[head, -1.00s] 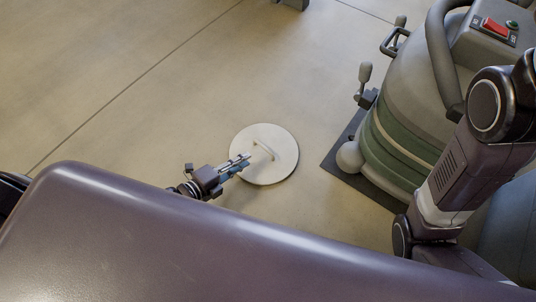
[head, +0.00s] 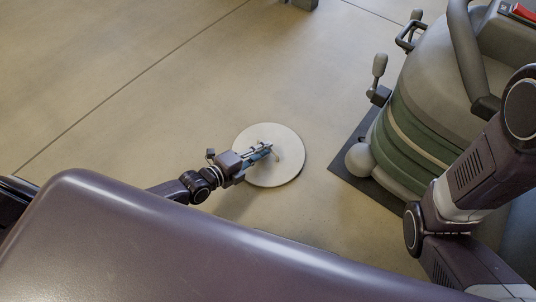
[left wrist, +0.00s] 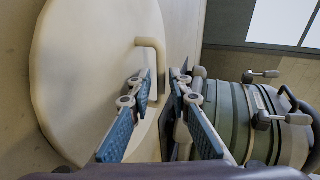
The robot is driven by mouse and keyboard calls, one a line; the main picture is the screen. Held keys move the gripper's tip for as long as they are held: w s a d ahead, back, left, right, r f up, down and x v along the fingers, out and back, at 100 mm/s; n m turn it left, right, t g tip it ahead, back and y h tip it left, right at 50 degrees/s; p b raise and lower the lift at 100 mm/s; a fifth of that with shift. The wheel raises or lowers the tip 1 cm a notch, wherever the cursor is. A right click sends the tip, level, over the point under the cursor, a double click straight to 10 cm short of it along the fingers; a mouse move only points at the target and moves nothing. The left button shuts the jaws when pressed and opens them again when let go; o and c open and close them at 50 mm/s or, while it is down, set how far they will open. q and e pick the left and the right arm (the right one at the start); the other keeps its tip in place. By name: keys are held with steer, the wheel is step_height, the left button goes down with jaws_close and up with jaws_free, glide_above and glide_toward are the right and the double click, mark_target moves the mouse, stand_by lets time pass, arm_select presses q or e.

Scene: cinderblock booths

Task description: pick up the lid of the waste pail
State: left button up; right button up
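The lid (head: 287,172) is a round, flat, cream disc with an arched handle, seen from above in the middle of the head view. I cannot tell whether it rests on a pail or on the floor. It fills the left of the left wrist view (left wrist: 85,70), with its handle (left wrist: 151,43) on top. My left gripper (head: 268,150) is over the lid at the handle. In the left wrist view its blue-padded fingers (left wrist: 160,77) are apart, and the handle shows between their tips without clear contact. My right gripper is not in view.
A grey-green machine (head: 425,110) with levers and a round knob stands right of the lid on a dark mat (head: 345,165). It also shows in the left wrist view (left wrist: 235,120). The floor (head: 130,80) behind and left of the lid is clear.

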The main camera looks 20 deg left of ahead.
arm_select(q)
steer(key=shift+r, duration=0.1)
jaws_close()
steer(key=shift+r, duration=0.1)
